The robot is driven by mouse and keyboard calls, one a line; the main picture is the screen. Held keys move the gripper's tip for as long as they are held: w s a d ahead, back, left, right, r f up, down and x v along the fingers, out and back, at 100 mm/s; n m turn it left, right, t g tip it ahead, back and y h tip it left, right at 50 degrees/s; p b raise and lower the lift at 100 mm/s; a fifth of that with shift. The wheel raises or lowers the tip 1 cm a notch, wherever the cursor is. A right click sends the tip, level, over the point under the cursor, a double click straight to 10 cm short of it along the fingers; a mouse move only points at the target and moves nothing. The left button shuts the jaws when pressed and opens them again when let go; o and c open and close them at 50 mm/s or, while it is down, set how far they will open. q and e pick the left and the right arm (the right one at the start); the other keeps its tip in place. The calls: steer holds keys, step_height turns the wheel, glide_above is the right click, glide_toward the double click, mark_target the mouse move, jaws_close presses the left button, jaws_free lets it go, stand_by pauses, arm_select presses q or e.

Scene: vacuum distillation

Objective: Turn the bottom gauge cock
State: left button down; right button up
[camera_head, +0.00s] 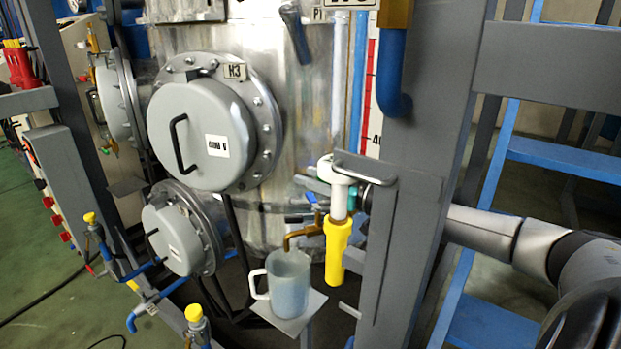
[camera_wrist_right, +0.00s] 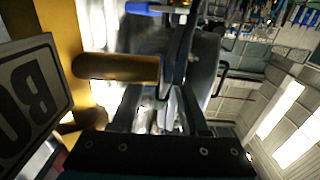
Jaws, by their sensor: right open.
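A brass cock with a small blue handle (camera_head: 311,197) sits low on the vessel's front, with its brass spout (camera_head: 300,236) above a mug. I cannot tell for certain that this is the bottom gauge cock. My right gripper (camera_head: 351,201) reaches in from the right behind a grey post, close to the white and yellow tube; its fingers are mostly hidden there. In the right wrist view the open fingers (camera_wrist_right: 166,92) are close to a brass cylinder (camera_wrist_right: 115,67). A blue handle (camera_wrist_right: 142,8) shows beyond them. I see no contact. My left gripper is not in view.
The grey post (camera_head: 405,190) and its bracket (camera_head: 363,167) crowd my right arm. The white and yellow tube (camera_head: 338,250) hangs left of the post. The mug (camera_head: 289,281) stands on a small plate (camera_head: 312,306). A lettered sign (camera_wrist_right: 33,98) is close in the right wrist view.

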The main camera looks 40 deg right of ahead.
jaws_close()
stand_by(1.4)
